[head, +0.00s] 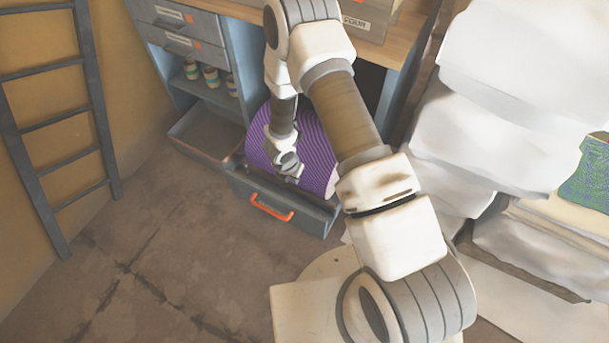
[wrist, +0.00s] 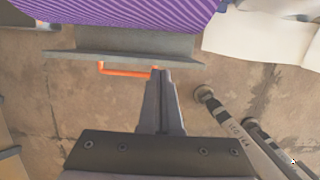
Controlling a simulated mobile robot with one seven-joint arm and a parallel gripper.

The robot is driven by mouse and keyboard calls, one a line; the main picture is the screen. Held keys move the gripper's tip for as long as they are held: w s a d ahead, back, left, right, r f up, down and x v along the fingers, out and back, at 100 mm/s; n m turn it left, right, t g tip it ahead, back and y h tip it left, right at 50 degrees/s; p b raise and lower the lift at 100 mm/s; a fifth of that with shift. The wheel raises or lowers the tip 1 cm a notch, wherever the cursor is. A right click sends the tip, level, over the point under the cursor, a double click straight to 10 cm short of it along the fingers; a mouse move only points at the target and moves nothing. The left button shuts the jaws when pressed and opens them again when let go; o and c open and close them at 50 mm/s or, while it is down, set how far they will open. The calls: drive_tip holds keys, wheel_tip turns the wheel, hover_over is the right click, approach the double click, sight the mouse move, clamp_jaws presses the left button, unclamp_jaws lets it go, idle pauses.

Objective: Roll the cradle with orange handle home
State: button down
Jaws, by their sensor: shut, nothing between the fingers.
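The cradle (head: 312,218) is a grey-blue trolley standing partly out from under the bench, with a purple ribbed roll (head: 318,158) lying in it. Its orange handle (head: 271,207) is on the front face, towards the room. My gripper (head: 291,170) is over the cradle's front in the head view. In the wrist view the closed fingertips (wrist: 160,72) overlap the right end of the orange handle (wrist: 125,72), below the cradle's edge (wrist: 120,45). The fingers are shut and empty; I cannot tell if they touch the handle.
An open low drawer or bin (head: 205,135) stands left of the cradle, under a shelf with several small rolls (head: 210,75). A ladder (head: 75,120) leans on the left wall. White wrapped stacks (head: 500,110) crowd the right. The floor (head: 150,240) in front is clear.

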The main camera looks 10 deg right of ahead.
drive_tip(key=shift+w+d+f+b, duration=0.65)
drive_tip(key=shift+w+f, duration=0.15)
drive_tip(key=shift+f, duration=0.8)
drive_tip(key=shift+w+d+f+b, duration=0.6)
drive_tip(key=shift+w+f, duration=0.25)
drive_tip(key=shift+f, duration=0.75)
drive_tip(key=shift+w+d+f+b, duration=0.6)
drive_tip(key=shift+w+f, duration=0.2)
drive_tip(key=shift+f, duration=0.8)
drive_tip(key=shift+d, duration=0.15)
